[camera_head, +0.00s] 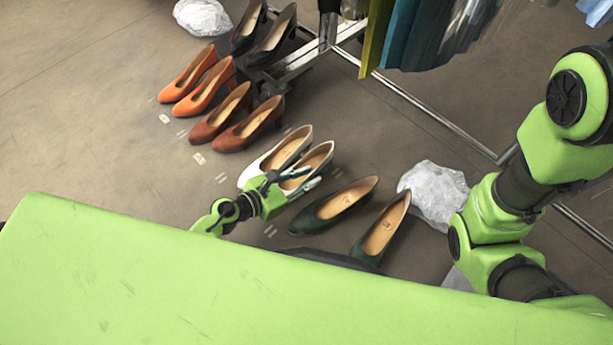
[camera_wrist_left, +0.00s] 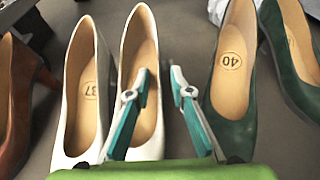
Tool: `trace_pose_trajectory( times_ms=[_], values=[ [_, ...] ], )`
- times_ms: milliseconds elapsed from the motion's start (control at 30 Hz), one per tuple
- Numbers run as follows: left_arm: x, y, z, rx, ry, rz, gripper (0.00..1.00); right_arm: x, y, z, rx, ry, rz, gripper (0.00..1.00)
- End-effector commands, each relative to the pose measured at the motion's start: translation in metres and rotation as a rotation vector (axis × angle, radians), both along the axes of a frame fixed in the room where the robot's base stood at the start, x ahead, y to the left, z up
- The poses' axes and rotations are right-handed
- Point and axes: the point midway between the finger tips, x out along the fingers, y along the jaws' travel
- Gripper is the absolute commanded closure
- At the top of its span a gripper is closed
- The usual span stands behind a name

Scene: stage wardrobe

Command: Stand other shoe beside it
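A pair of white heeled shoes stands on the floor, the left one (camera_head: 272,158) and the right one (camera_head: 320,158) side by side. In the left wrist view the left white shoe (camera_wrist_left: 80,75) shows a 37 on its insole, next to the right white shoe (camera_wrist_left: 140,45). My left gripper (camera_head: 313,177) is open at the right white shoe. In the wrist view one finger of the gripper (camera_wrist_left: 160,76) is over that shoe's opening and the other is in the gap beside the green shoe. Contact cannot be told. My right gripper is out of view.
A green pair, marked 40 (camera_wrist_left: 230,62), has its left shoe (camera_head: 335,205) and right shoe (camera_head: 383,230) splayed apart. Brown (camera_head: 235,118), orange (camera_head: 195,83) and black (camera_head: 265,40) pairs continue the row. Crumpled white paper (camera_head: 433,193) and a clothes rack rail (camera_head: 430,108) lie to the right.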

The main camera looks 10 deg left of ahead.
Motion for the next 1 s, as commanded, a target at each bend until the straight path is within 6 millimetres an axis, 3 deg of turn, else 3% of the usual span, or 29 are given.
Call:
trace_pose_trajectory(
  times_ms=[167,700,1000],
  values=[
    [0.000,0.000,0.005,0.000,0.000,0.000,0.79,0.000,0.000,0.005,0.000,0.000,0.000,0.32],
    [-0.075,0.059,0.042,0.000,0.003,0.001,0.79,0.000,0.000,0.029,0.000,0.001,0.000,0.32],
    [-0.087,0.069,0.048,0.001,-0.001,0.000,0.79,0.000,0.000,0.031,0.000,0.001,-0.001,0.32]
  ],
)
